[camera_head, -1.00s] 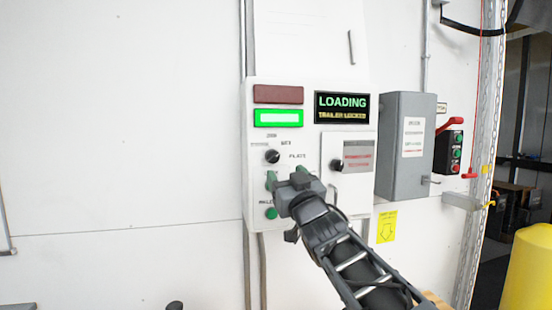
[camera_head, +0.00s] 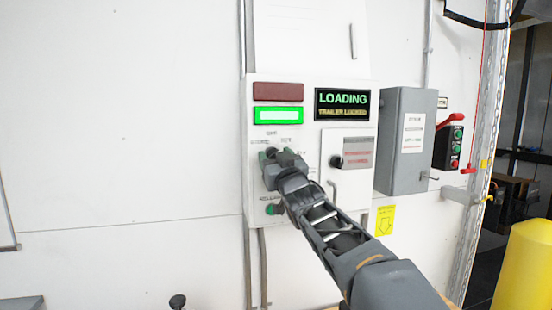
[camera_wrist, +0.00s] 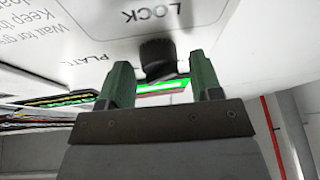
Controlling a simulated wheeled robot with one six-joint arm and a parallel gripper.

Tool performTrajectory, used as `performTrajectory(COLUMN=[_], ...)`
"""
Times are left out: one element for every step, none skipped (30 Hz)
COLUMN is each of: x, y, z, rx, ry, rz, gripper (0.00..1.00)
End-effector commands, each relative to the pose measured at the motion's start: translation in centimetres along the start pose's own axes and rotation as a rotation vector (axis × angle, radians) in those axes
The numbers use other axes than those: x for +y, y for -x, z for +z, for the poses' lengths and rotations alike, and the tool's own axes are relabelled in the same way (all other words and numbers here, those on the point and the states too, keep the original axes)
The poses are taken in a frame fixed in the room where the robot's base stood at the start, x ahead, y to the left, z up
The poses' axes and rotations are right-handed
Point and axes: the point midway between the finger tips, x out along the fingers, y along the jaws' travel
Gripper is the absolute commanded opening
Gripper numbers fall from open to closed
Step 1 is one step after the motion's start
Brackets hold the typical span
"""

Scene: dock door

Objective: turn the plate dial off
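The plate dial is a black knob (camera_wrist: 158,62) in the wrist view, beside a partly hidden PLATE label and below the word LOCK, which reads upside down. My gripper (camera_wrist: 160,68) is open, with one green finger on each side of the knob and gaps showing between. I cannot tell how far the fingertips reach past the knob, or which way the dial points. In the head view my gripper (camera_head: 270,159) is at the left part of the white control panel (camera_head: 305,230), below the lit green lamp, and mostly hides the dial.
The panel has a dark red lamp (camera_head: 277,92), a lit green lamp (camera_head: 278,115), a LOADING display (camera_head: 342,104) and another black knob (camera_head: 336,161). A green button (camera_head: 274,209) is below my gripper. A grey box (camera_head: 408,140) and yellow post (camera_head: 524,265) are on the right.

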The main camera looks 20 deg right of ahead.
Motion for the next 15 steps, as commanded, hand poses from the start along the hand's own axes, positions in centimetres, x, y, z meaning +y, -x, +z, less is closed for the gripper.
performTrajectory(x=[0.00, 0.01, 0.01, 0.01, 0.01, 0.01, 0.01, 0.01, 0.01, 0.01, 0.01, 0.01, 0.01, 0.01, 0.01], y=[0.01, 0.01, 0.01, 0.02, 0.02, 0.02, 0.02, 0.02, 0.02, 0.02, 0.02, 0.02, 0.02, 0.02, 0.02], z=[-0.01, -0.01, -0.01, -0.01, -0.01, -0.01, -0.01, -0.01, -0.01, -0.01, -0.01, -0.01, -0.02, -0.02, -0.02], rx=[0.000, 0.000, 0.000, 0.000, 0.000, 0.000, 0.000, 0.000, 0.000, 0.000, 0.000, 0.000, 0.000, 0.000, 0.000], ry=[0.000, 0.000, 0.000, 0.000, 0.000, 0.000, 0.000, 0.000, 0.000, 0.000, 0.000, 0.000, 0.000, 0.000, 0.001], rz=[0.000, 0.000, 0.000, 0.000, 0.000, 0.000, 0.000, 0.000, 0.000, 0.000, 0.000, 0.000, 0.000, 0.000, 0.000], gripper=[0.54, 0.51, 0.47, 0.44, 0.41, 0.38, 0.35, 0.32, 0.28, 0.25, 0.22, 0.18, 0.16, 0.15, 0.15])
